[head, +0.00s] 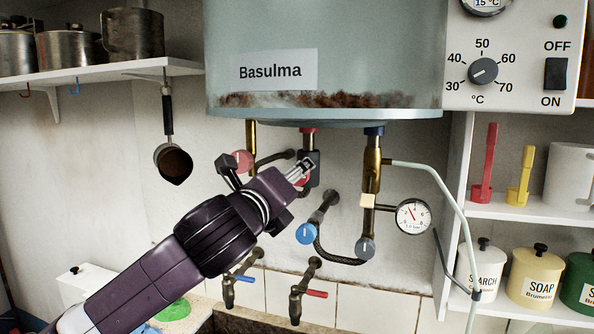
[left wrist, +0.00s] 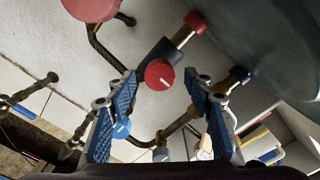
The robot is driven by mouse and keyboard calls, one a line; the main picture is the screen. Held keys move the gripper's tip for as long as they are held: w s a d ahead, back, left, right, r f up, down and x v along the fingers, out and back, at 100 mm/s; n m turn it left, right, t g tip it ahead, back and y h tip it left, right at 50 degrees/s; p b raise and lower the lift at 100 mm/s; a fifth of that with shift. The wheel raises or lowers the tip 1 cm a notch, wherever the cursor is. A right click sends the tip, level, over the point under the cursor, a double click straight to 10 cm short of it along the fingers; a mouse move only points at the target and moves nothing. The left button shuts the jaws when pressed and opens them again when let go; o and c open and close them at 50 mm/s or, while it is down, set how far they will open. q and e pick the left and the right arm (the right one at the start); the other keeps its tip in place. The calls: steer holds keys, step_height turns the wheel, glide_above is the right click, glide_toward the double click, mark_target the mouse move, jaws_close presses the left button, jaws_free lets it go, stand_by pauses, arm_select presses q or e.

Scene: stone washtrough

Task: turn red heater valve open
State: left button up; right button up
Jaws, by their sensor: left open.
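A red round knob with a short white mark (left wrist: 159,74) sits on a dark block below a red-collared pipe, between my fingertips in the left wrist view. In the head view only part of this red knob (head: 303,180) shows behind my gripper. My left gripper (head: 303,168) is open, its blue-padded fingers either side of the knob in the left wrist view (left wrist: 160,84); contact cannot be told. A second, paler red knob (head: 242,160) is to the left, also at the wrist view's top left (left wrist: 92,8). My right gripper is not in view.
The boiler (head: 330,60) hangs just above my gripper. A blue knob (head: 307,233), hoses and a pressure gauge (head: 413,216) are close at the lower right. Two taps stand below, with blue (head: 248,279) and red (head: 316,294) handles. A ladle (head: 172,160) hangs left.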

arm_select(q)
steer(key=shift+p+x, duration=0.3)
steer(key=shift+x, duration=1.15)
steer(key=c, duration=1.2)
steer(key=shift+o, duration=0.2)
